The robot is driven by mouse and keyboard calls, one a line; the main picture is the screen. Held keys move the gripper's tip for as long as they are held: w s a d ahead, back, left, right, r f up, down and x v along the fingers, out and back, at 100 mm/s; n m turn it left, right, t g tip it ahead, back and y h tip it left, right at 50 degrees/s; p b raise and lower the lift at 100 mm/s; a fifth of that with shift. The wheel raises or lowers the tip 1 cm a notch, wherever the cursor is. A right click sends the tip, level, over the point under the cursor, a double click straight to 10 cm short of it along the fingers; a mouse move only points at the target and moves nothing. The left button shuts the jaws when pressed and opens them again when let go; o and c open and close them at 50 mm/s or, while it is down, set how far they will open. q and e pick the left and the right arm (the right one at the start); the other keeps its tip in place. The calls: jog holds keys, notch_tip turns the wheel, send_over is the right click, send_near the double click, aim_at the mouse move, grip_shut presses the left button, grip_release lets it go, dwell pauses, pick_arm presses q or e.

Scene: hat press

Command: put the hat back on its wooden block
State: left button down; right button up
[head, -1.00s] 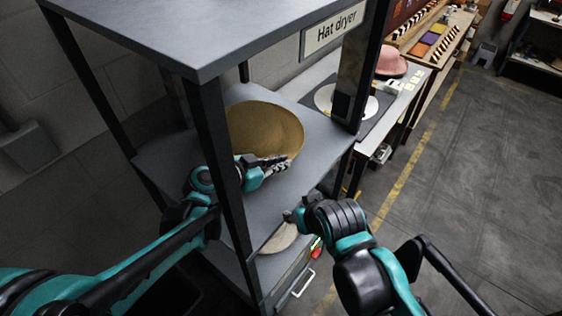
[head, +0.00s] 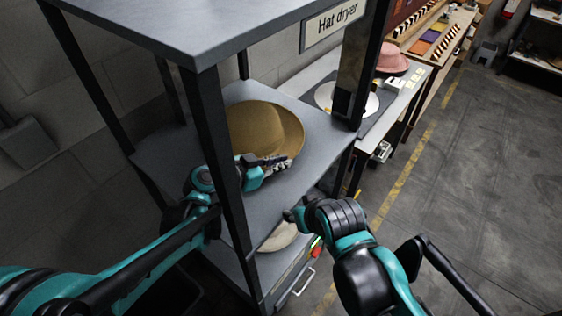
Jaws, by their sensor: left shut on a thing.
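The tan hat (head: 256,127) is on the middle shelf of the hat dryer (head: 180,158), its rounded crown and wide brim showing. My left gripper (head: 279,165) is at the brim's near edge, shut on the hat's brim; the fingertips are partly hidden by its own body. My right gripper (head: 291,215) is lower and to the right, in front of the shelf edge, apart from the hat. Its fingers are too small to tell open from shut. I cannot pick out the wooden block for certain.
Dark posts frame the shelf, one (head: 222,170) in front of my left arm. A pale hat (head: 281,236) lies on a lower shelf. Open floor (head: 480,180) is at the right.

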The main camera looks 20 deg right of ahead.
pick_arm(q)
jog(key=c, duration=1.6)
grip_release()
jog(key=v, duration=1.2)
